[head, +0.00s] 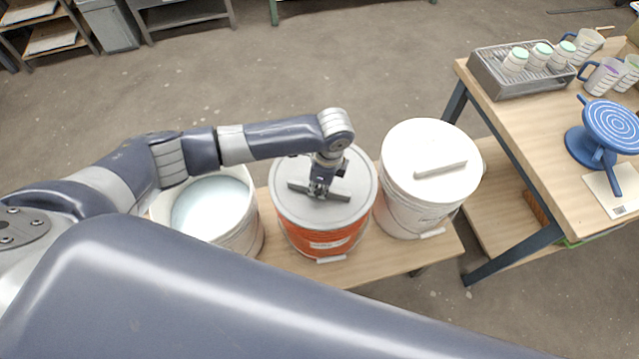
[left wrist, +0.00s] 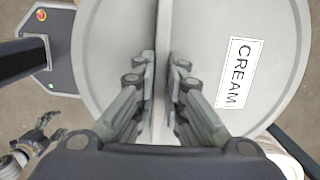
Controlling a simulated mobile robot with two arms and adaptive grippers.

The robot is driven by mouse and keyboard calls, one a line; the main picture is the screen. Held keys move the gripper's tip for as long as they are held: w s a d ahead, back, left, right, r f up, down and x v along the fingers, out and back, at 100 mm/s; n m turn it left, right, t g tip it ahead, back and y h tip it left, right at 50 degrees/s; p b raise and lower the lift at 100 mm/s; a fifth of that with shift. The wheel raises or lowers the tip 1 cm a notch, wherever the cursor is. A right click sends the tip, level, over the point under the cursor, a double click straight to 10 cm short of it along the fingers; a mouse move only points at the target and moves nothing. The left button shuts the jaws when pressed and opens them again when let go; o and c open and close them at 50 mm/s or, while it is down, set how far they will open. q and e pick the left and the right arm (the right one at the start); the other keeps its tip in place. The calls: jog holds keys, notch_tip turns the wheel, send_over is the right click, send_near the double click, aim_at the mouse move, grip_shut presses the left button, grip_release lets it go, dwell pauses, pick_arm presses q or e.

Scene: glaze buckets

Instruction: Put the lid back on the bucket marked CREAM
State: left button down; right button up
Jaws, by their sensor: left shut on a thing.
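My left gripper (head: 321,188) is shut on the bar handle of a grey round lid (head: 350,207). In the left wrist view the gripper (left wrist: 160,125) has a finger on each side of the handle, and a white CREAM label lies on the lid (left wrist: 110,50). The lid is over the orange bucket (head: 325,240), the middle one; whether it rests on the rim or hangs just above is unclear. The left bucket (head: 243,228) is white and open, with pale contents. My right gripper (left wrist: 52,127) shows in the left wrist view with fingers apart and empty.
A white bucket with a white lid (head: 425,150) stands close to the right of the orange one, all on a low wooden bench (head: 440,240). A table (head: 540,130) at right holds a metal tray (head: 500,85), cups and a blue turntable (head: 612,125). Open floor lies behind the bench.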

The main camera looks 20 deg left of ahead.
pick_arm(q)
jog(key=shift+f, duration=0.1)
dwell(0.7)
dwell(0.3)
jog(key=c, duration=1.6)
grip_release()
jog(key=o, duration=0.5)
jog(key=shift+p, duration=0.35)
jog(key=shift+r+p, duration=3.5)
jog(key=shift+p, duration=0.3)
